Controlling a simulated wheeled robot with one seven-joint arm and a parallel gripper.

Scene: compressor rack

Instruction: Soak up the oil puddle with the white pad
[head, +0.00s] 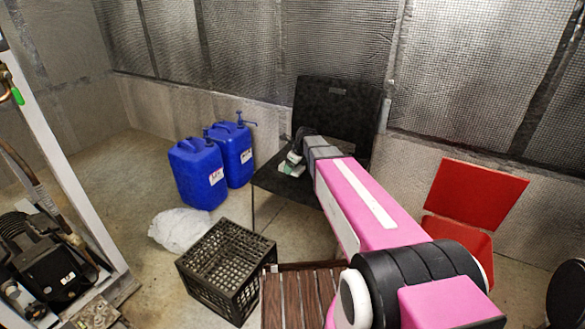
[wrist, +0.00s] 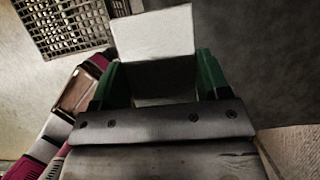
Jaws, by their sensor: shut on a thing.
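The white pad (wrist: 153,35) is between the green fingers of my gripper (wrist: 157,82) in the wrist view, and its far part sticks out past the fingertips. My gripper is shut on the pad. In the head view my gripper (head: 292,163) shows small, in front of a black chair-like piece (head: 335,115), with a bit of white and green at its end. I cannot make out the oil puddle in either view. My pink arm hides part of the floor and the black piece.
A black crate (head: 225,265) stands on the floor, and it also shows in the wrist view (wrist: 65,22).

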